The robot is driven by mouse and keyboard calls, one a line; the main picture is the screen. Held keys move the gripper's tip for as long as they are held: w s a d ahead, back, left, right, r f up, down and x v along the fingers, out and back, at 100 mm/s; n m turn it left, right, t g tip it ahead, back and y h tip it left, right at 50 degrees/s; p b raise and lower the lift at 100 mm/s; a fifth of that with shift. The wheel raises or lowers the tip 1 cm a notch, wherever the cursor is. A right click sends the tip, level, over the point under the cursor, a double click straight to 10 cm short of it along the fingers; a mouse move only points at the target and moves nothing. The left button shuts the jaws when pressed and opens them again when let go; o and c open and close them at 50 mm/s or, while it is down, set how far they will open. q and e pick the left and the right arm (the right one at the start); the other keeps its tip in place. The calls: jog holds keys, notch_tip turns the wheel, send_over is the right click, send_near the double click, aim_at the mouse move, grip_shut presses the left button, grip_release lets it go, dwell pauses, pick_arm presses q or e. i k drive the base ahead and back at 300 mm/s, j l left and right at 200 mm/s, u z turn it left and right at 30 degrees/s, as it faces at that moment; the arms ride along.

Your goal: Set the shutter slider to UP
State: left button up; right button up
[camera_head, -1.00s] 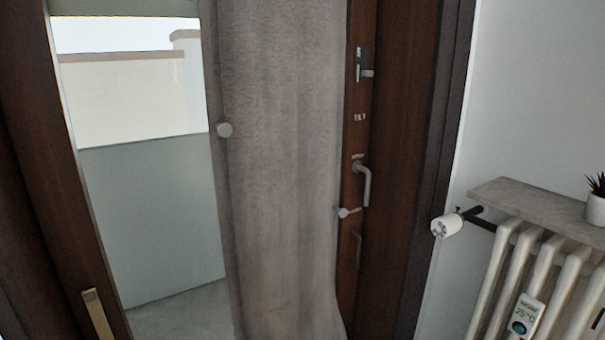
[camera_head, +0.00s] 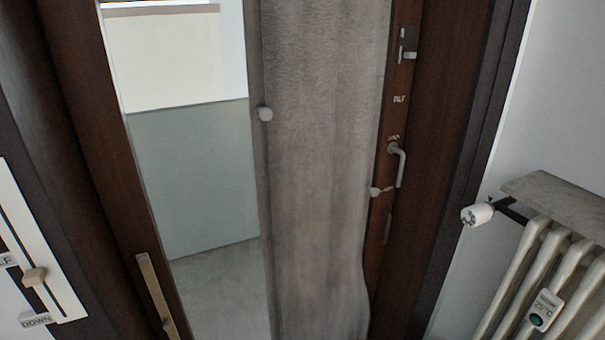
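The shutter slider is a white panel (camera_head: 12,195) on the wall at the far left of the head view, partly cut off by the frame edge. A dark vertical slot runs down it. A beige knob (camera_head: 35,276) sits low in the slot, between a label ending in "LF" (camera_head: 9,260) and a "DOWN" label (camera_head: 36,320). The panel's top and any label up there are out of view. Neither of my grippers shows in the view.
A door with a grey curtain (camera_head: 318,170) and a glass pane (camera_head: 195,180) fills the middle. Its handle (camera_head: 400,165) is on the right. A radiator (camera_head: 520,275) with a stone shelf (camera_head: 560,205) and a white valve (camera_head: 477,215) stands at right.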

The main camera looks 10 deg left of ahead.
aim_at(37, 276)
jog(key=u, duration=0.4)
jog(key=j+u, duration=0.1)
jog(key=u, duration=0.3)
jog(key=j+u, duration=0.1)
jog(key=u, duration=0.65)
